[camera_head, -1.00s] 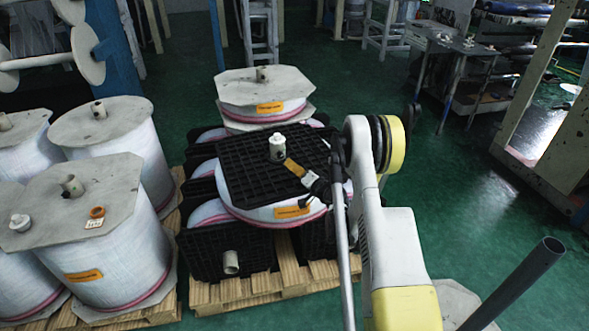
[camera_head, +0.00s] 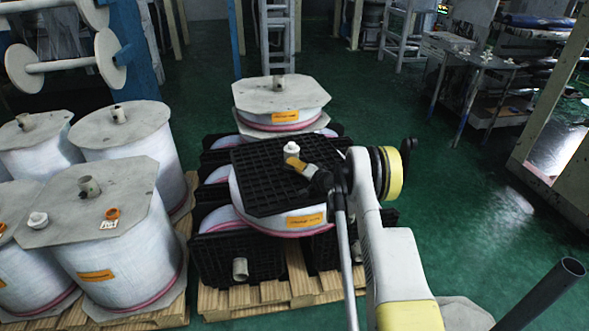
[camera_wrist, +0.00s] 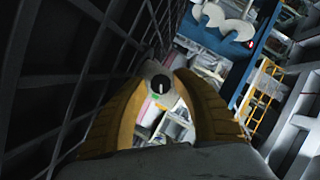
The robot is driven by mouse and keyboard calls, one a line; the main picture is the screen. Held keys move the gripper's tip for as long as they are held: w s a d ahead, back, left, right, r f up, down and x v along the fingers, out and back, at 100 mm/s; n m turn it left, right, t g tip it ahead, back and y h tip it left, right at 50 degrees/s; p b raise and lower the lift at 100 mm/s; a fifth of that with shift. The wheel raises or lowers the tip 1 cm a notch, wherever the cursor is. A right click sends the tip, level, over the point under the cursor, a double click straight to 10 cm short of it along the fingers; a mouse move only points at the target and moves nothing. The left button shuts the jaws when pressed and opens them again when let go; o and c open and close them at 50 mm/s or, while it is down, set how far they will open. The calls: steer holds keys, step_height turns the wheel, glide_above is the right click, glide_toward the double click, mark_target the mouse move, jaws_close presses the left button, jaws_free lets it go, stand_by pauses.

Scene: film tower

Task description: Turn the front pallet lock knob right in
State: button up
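A white knob (camera_head: 291,148) stands up from the black grid pallet (camera_head: 262,189) that lies on a wrapped film roll. My gripper (camera_head: 290,161), with yellow-brown fingers, is right at the knob's near right side in the head view. In the wrist view, the white knob (camera_wrist: 158,84), with a dark round centre, shows between the tips of my gripper's two fingers (camera_wrist: 160,80). The fingers are apart at that width; whether they press on the knob cannot be made out. The knob's lower part is hidden by the fingers.
A pale tube end (camera_head: 240,268) sticks out of the black panel at the front of the stack. Wrapped rolls with grey boards (camera_head: 125,190) stand on the left. A covered roll (camera_head: 281,95) stands behind. Green floor (camera_head: 440,200) is open on the right.

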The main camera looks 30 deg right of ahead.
steer(key=shift+w, duration=0.3)
jaws_close()
steer(key=shift+a+m+t, duration=0.1)
steer(key=shift+m+t, duration=0.3)
steer(key=shift+m, duration=0.1)
jaws_free()
steer(key=shift+s, duration=0.1)
